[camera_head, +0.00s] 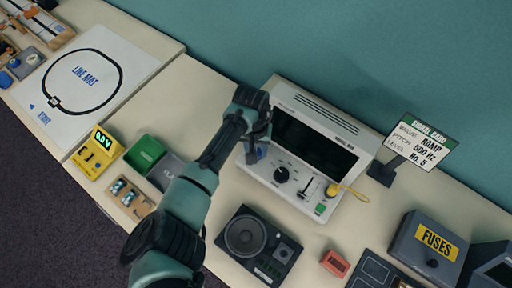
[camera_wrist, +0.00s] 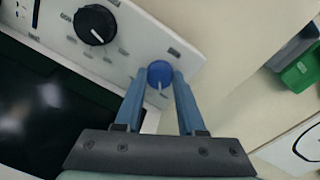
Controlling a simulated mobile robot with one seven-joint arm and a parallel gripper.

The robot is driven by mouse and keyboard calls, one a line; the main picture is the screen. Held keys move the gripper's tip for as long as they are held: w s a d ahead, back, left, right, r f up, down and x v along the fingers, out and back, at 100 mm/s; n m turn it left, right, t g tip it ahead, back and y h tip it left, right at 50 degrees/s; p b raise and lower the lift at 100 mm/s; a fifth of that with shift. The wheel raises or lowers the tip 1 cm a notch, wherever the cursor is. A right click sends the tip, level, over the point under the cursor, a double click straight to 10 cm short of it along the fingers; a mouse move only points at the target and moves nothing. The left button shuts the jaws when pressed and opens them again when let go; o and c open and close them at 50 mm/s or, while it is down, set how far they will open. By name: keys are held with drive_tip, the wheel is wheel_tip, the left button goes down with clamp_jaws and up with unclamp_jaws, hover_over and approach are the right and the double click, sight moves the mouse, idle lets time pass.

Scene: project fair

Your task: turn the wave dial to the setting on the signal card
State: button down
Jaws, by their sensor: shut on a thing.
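The wave generator, a white box with a dark screen (camera_head: 312,143), stands on the table in the head view. In the wrist view its panel carries a small blue dial (camera_wrist: 159,71) with a white pointer line towards the bottom of the picture. My gripper (camera_head: 259,146) is at the panel's left end, its two blue fingers closed on either side of the blue dial. A larger black dial (camera_wrist: 95,24) sits beside it, apart from the fingers. The panel's small print is too blurred to read. The signal card (camera_head: 423,143) reads wave RAMP, pitch 500 Hz, level No. 5.
A slider (camera_head: 309,187), a green button (camera_head: 320,209) and a yellow tag (camera_head: 345,192) are on the generator's right. A speaker unit (camera_head: 258,243) lies in front. A green bin (camera_head: 145,154) and yellow meter (camera_head: 97,152) stand left. A fuses box (camera_head: 428,244) is right.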

drive_tip(key=m, duration=0.3)
drive_tip(key=shift+m+p, duration=0.3)
drive_tip(key=m, duration=0.8)
drive_tip(key=shift+g, duration=0.3)
drive_tip(key=shift+m+y, duration=0.3)
drive_tip(key=shift+m, duration=1.8)
drive_tip(key=shift+w, duration=0.1)
drive_tip(key=c, duration=0.5)
unclamp_jaws()
